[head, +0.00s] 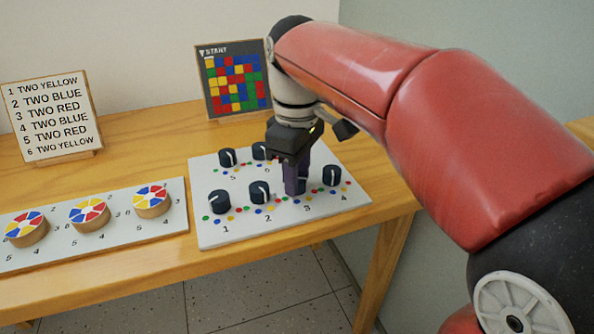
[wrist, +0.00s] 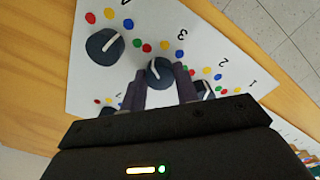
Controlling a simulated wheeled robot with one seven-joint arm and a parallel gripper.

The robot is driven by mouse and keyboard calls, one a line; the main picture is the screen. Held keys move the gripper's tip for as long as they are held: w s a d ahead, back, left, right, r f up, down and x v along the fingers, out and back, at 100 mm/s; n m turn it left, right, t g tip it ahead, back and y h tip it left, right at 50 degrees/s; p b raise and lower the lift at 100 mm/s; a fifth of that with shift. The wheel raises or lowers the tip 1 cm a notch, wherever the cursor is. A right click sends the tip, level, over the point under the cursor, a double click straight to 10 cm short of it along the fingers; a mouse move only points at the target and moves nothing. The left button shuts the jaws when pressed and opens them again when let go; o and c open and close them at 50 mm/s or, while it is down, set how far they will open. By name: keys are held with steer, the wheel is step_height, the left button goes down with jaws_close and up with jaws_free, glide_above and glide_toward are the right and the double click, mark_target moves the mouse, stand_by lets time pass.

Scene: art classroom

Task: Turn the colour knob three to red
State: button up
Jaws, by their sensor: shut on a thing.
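Colour knob three (wrist: 158,73), dark with a white pointer line, sits on the white panel (wrist: 195,25) beside the printed 3. Coloured dots arc along its far side in the wrist view, among them a red dot (wrist: 147,47) and a yellow dot (wrist: 164,44). My gripper (wrist: 161,80) is shut on knob three, one finger on each side. Which dot the pointer faces is hard to tell. In the head view my gripper (head: 297,185) points down onto the white panel (head: 215,238), and its fingers largely hide knob three.
Knob four (head: 331,175) stands close on the right, and knob two (head: 259,192) close on the left. Knob one (head: 221,202) and a back row lie around. A board with colour wheels (head: 90,214), a word card (head: 55,115) and a coloured grid board (head: 235,80) share the table.

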steer(key=shift+n, duration=0.3)
steer(key=o, duration=1)
steer(key=shift+c, duration=0.2)
steer(key=shift+r, duration=0.1)
step_height(320, 180, up, 8)
steer(key=shift+f, duration=0.15)
